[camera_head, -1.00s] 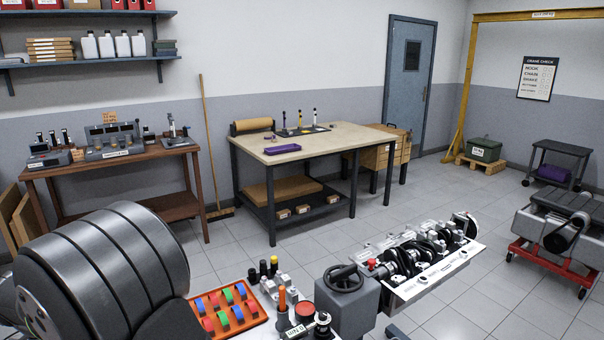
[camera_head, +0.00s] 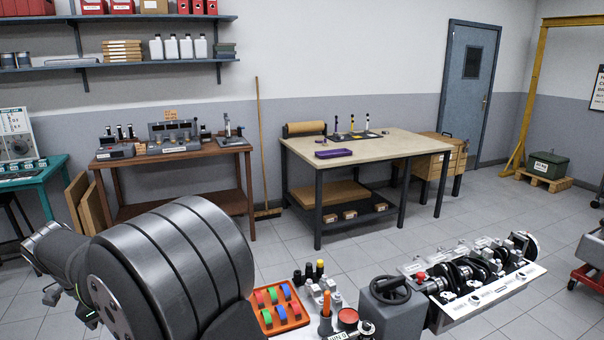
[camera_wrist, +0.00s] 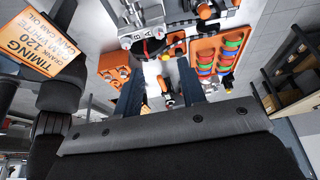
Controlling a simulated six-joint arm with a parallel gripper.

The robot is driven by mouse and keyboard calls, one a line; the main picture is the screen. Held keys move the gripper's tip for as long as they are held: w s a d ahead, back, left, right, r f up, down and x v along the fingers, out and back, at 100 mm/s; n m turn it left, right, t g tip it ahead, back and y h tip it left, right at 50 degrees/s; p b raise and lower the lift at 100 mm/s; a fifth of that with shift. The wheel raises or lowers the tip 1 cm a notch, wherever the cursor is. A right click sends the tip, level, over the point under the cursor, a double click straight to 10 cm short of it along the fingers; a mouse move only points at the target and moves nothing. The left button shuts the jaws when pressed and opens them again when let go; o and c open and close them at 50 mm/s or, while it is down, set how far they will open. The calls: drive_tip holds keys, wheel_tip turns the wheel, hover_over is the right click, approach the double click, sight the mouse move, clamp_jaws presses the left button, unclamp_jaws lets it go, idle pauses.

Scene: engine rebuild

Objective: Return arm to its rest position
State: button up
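My arm's large dark rounded links fill the lower left of the head view, and my gripper itself does not show there. In the wrist view, my gripper (camera_wrist: 158,82) has its two dark fingers spread apart with a clear gap between them. Nothing is held in that gap; a white surface with small parts lies beyond it. The gripper is above the work area, apart from the orange tray (camera_wrist: 204,73) of coloured pieces. That tray also shows in the head view (camera_head: 299,321), just right of my arm.
An engine block with a crankshaft (camera_head: 478,275) is at the lower right, beside a grey handwheel unit (camera_head: 392,305). A beige-topped workbench (camera_head: 390,145) and a brown bench (camera_head: 190,152) stand behind. An orange timing label (camera_wrist: 42,42) is near the wrist camera. Open floor lies between.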

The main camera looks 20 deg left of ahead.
drive_tip(key=x, duration=1.2)
drive_tip(key=shift+f, duration=0.1)
drive_tip(key=shift+s+n, duration=0.15)
drive_tip(key=shift+n, duration=0.45)
drive_tip(key=n, duration=0.1)
drive_tip(key=n+t+y, duration=0.1)
drive_tip(key=n, duration=0.1)
drive_tip(key=shift+d+r, duration=0.1)
drive_tip(key=shift+r, duration=0.15)
drive_tip(key=n+y, duration=0.1)
drive_tip(key=n, duration=0.2)
drive_tip(key=shift+s+d+n+y, duration=0.1)
drive_tip(key=shift+d+n+y, duration=0.05)
drive_tip(key=shift+n+y, duration=0.25)
drive_tip(key=n, duration=0.2)
drive_tip(key=n+y, duration=0.1)
drive_tip(key=n, duration=0.1)
drive_tip(key=shift+d+y, duration=0.15)
drive_tip(key=shift+y, duration=0.15)
drive_tip(key=shift+d+n+g+y, duration=0.15)
drive_tip(key=shift+n+y, duration=0.2)
drive_tip(key=shift+n, duration=0.65)
drive_tip(key=shift+n+g+y, duration=0.15)
drive_tip(key=shift+n+y, duration=0.2)
drive_tip(key=shift+n, duration=0.65)
